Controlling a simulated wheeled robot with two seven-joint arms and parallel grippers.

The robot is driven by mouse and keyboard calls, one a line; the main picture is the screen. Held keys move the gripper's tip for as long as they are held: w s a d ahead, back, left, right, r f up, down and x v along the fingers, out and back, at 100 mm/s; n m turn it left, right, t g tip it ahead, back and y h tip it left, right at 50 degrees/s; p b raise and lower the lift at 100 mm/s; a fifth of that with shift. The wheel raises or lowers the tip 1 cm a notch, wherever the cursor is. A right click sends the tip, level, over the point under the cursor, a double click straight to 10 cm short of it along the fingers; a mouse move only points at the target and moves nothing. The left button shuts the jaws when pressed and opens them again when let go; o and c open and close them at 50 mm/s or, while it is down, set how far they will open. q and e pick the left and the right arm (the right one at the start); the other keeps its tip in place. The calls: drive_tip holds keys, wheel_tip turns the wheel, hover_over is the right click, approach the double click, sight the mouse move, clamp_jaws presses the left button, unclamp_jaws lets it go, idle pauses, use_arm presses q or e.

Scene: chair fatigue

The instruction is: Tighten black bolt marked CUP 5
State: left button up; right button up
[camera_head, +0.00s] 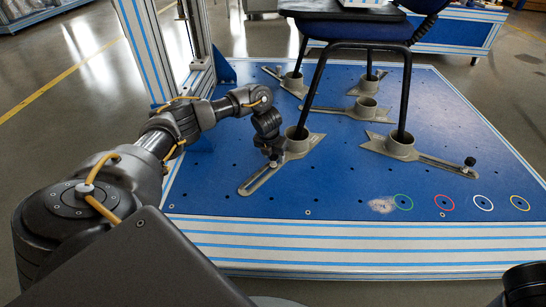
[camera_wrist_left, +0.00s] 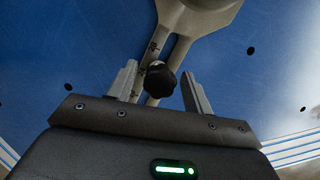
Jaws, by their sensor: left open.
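A black bolt (camera_wrist_left: 158,80) with a knobbed head sits on the slotted arm of a grey metal cup bracket (camera_wrist_left: 195,15). My left gripper (camera_wrist_left: 160,68) is open, with one finger on each side of the bolt and visible gaps to both. In the head view the left gripper (camera_head: 273,153) points down at the slotted arm of the front left cup (camera_head: 297,142), which holds a chair leg. The gripper mostly hides the bolt there. I cannot read any CUP 5 marking. The right gripper is not in view.
A chair with black legs (camera_head: 316,88) stands in several cups on the blue platform (camera_head: 330,190). Another black bolt (camera_head: 470,161) is on the right cup's arm. A striped post (camera_head: 145,45) rises behind my left arm. Coloured rings lie at the front right.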

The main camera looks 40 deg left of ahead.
use_arm(q)
drive_tip(key=shift+r+n+p, duration=0.2)
drive_tip(key=shift+n+p, duration=0.7)
drive_tip(key=shift+p, duration=0.35)
drive_tip(key=shift+f+n+y+p, duration=0.1)
drive_tip(key=shift+n+y+p, duration=0.2)
drive_tip(key=shift+p, duration=0.05)
drive_tip(key=shift+f, duration=0.1)
drive_tip(key=shift+r+n+p, duration=0.2)
drive_tip(key=shift+n+p, duration=0.3)
drive_tip(key=shift+p, duration=0.2)
drive_tip(key=shift+n+g+p, duration=0.3)
drive_tip(key=shift+n+p, duration=0.2)
drive_tip(key=shift+p, duration=0.2)
drive_tip(key=shift+f+n+y+p, duration=0.15)
drive_tip(key=shift+n+y+p, duration=0.25)
drive_tip(key=shift+n+p, duration=0.65)
